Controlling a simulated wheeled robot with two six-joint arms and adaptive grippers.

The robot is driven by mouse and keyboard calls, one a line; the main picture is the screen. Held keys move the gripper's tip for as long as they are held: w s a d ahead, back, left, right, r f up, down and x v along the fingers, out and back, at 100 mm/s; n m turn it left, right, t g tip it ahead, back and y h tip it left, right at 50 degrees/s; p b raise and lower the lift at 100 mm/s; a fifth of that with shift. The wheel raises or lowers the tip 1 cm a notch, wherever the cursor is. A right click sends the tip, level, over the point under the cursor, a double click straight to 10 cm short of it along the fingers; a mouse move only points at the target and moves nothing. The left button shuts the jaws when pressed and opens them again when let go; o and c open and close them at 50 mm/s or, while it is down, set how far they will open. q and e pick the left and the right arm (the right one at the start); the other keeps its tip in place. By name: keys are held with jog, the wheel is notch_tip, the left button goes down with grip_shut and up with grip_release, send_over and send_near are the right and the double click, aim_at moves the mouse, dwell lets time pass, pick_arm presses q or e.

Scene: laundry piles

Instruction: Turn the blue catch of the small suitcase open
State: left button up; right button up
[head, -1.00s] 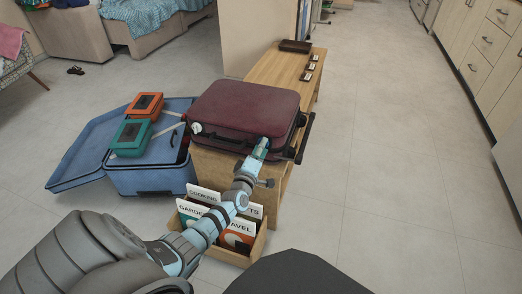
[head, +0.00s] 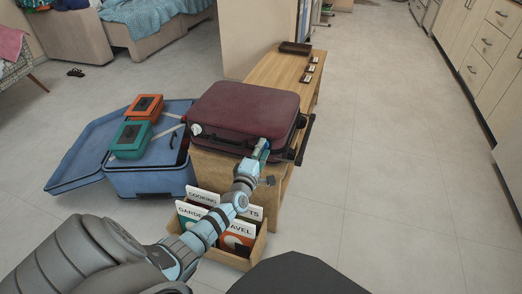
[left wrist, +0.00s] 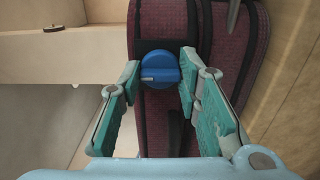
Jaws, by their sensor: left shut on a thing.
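The small maroon suitcase (head: 245,110) lies flat and closed on the wooden bench, its handle side facing me. Its blue catch (left wrist: 160,69) is a round knob with a raised bar and a pale mark that points left in the left wrist view. My left gripper (head: 261,148) is at the right part of the suitcase's front side. In the left wrist view its teal fingers (left wrist: 160,73) stand on both sides of the catch, shut on it. In the head view the gripper hides the catch. My right gripper is not in view.
A wooden box of record-like cards (head: 237,260) stands on the floor below my left arm. An open blue suitcase (head: 150,181) with an orange case (head: 145,107) and a green case (head: 131,139) is at left. The bench (head: 268,68) runs back; floor at right is clear.

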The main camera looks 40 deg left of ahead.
pick_arm(q)
jog(key=o, duration=1.2)
jog(key=shift+c, duration=0.2)
jog(key=v, duration=1.2)
